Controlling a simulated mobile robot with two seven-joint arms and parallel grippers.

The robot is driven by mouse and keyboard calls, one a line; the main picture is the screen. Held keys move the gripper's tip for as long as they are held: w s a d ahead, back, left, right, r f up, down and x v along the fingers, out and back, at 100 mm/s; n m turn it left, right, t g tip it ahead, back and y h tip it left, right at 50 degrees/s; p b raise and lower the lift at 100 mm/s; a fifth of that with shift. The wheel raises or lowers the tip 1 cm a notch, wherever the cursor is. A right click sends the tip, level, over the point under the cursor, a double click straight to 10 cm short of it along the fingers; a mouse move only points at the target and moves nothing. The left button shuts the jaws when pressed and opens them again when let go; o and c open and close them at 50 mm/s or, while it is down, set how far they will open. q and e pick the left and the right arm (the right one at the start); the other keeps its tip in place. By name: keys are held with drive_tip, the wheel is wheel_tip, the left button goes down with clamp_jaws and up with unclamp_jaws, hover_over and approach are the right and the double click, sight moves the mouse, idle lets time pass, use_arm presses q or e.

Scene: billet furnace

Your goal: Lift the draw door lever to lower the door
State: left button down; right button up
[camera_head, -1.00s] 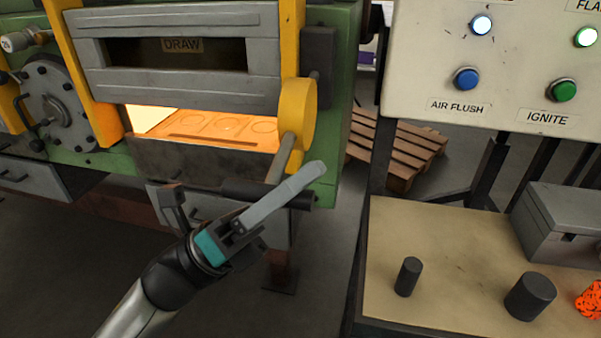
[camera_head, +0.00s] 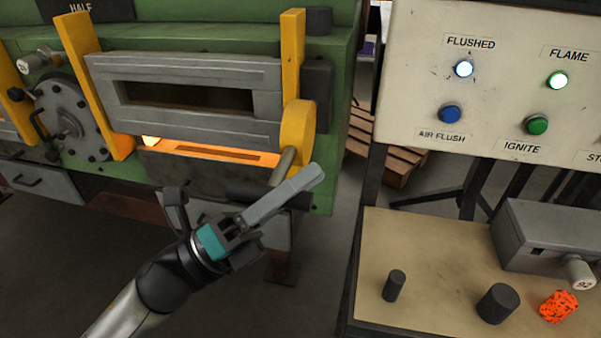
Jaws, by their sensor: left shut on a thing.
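The grey draw door (camera_head: 195,118) with a dark window slot stands between two yellow posts on the green furnace. A narrow glowing gap shows below its lower edge, above a dark sill (camera_head: 185,170). My right gripper is not in view.
A control panel (camera_head: 500,100) with lit lamps and blue and green buttons stands at the right. Below it, a bench (camera_head: 400,240) holds dark cylinders (camera_head: 498,302), a grey box (camera_head: 550,235) and an orange speckled piece (camera_head: 558,306). A wooden pallet (camera_head: 395,165) lies behind.

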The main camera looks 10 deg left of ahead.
use_arm(q)
drive_tip(key=w+r+n+y+p, duration=0.1)
drive_tip(key=w+r+n+p, duration=0.1)
drive_tip(key=r+p, duration=0.5)
drive_tip(key=w+r+n+y+p, duration=0.2)
drive_tip(key=w+r+p, duration=0.2)
drive_tip(key=r+p, duration=0.4)
drive_tip(key=p, duration=0.4)
drive_tip(key=shift+r+n+t+y, duration=0.2)
drive_tip(key=shift+n+t+y, duration=0.1)
drive_tip(key=shift+t, duration=0.1)
drive_tip(key=shift+a+r, duration=0.1)
drive_tip(key=c, duration=0.7)
unclamp_jaws()
drive_tip(key=shift+w, duration=0.15)
drive_tip(key=shift+o, duration=0.2)
